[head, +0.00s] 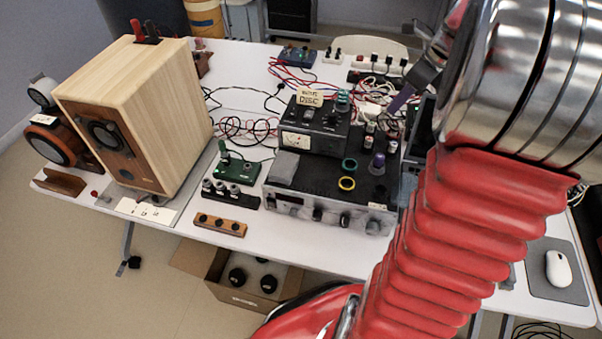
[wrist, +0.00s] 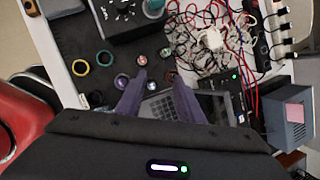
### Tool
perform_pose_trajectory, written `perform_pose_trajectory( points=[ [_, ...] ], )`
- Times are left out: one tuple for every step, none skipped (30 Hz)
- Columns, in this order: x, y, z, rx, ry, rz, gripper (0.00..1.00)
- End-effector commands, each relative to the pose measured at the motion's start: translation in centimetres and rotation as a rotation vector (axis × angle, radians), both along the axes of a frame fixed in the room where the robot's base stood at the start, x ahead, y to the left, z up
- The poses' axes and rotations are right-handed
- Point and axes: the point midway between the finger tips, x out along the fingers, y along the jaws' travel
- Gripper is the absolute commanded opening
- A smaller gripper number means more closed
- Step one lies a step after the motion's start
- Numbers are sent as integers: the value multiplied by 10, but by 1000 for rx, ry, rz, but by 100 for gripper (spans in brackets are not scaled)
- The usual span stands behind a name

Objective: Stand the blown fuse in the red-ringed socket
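My gripper (wrist: 158,80) is open, its two purple fingers apart with nothing seen held between them. In the head view my gripper (head: 395,102) is at the right, above the cables behind the amplifier. Small upright cylinders with pale or dark tops, possibly fuses, stand near it: one (head: 370,128) at the back, another (head: 392,147) nearer. In the wrist view, small round tops (wrist: 141,60) lie near the fingertips. A dark reddish round thing (wrist: 168,77) beside the right fingertip may be the red-ringed socket; I cannot tell. Which fuse is blown is not clear.
A grey amplifier (head: 330,207) carries a green ring (head: 349,164) and a yellow ring (head: 347,183). A black rack (head: 246,202) holds silver-topped cylinders. A wooden block (head: 220,225) lies in front. A wooden speaker (head: 165,105) stands left. Red cables (wrist: 213,12) crowd the back.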

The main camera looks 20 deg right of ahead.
Motion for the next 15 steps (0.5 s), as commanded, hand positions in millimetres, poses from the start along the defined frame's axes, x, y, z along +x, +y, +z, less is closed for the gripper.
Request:
perform_pose_trajectory(
  points=[
    [3,21,8,-40,-2,94,34],
    [4,33,10,-65,-2,154,34],
    [4,49,14,-99,-2,235,34],
    [4,60,18,-125,-2,295,34],
    [4,71,20,-150,-2,356,34],
    [3,86,24,-185,-4,436,34],
    [2,97,25,-209,-4,495,34],
    [1,107,28,-237,-4,556,34],
    [-2,122,31,-270,-5,635,34],
    [-3,132,32,-294,-6,696,34],
    [-6,142,34,-320,-8,755,34],
    [-9,156,36,-355,-9,836,34],
    [-11,166,37,-379,-11,895,34],
    [-15,175,38,-404,-12,954,34],
    [-19,188,40,-440,-13,1035,34]
  ],
)
